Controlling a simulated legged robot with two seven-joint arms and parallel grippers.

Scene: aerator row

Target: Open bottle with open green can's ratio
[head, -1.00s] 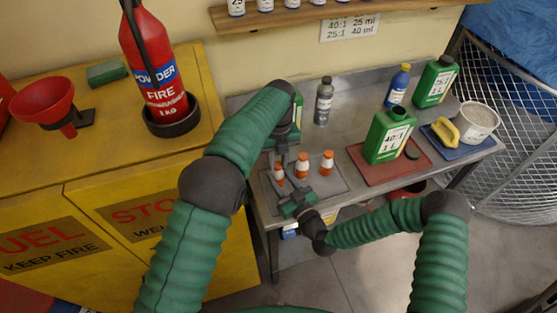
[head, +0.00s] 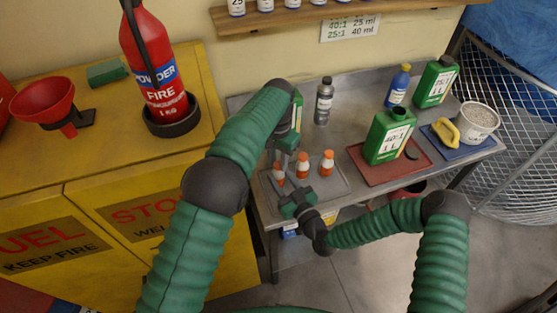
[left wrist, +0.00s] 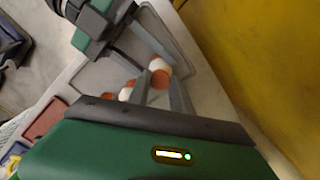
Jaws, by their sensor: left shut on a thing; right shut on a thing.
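Three small white bottles with orange caps stand on a grey tray (head: 338,188): a left one (head: 279,173), a middle one (head: 302,166) and a right one (head: 327,163). My left gripper (head: 279,160) reaches down from above and is shut on the left bottle's orange top, seen between its fingers in the left wrist view (left wrist: 160,79). My right gripper (head: 288,188) is shut low on the same bottle from the front; its fingers partly hide the contact. The green can (head: 386,138) labelled 40:1 is open on a red mat (head: 428,163), a dark cap (head: 412,152) beside it.
A second green can (head: 435,84), labelled 25:1 and capped, stands behind. A grey bottle (head: 323,102), blue bottle (head: 398,86) and white tub (head: 476,121) share the bench. A wall card (head: 350,27) lists 40:1 25 ml and 25:1 40 ml.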

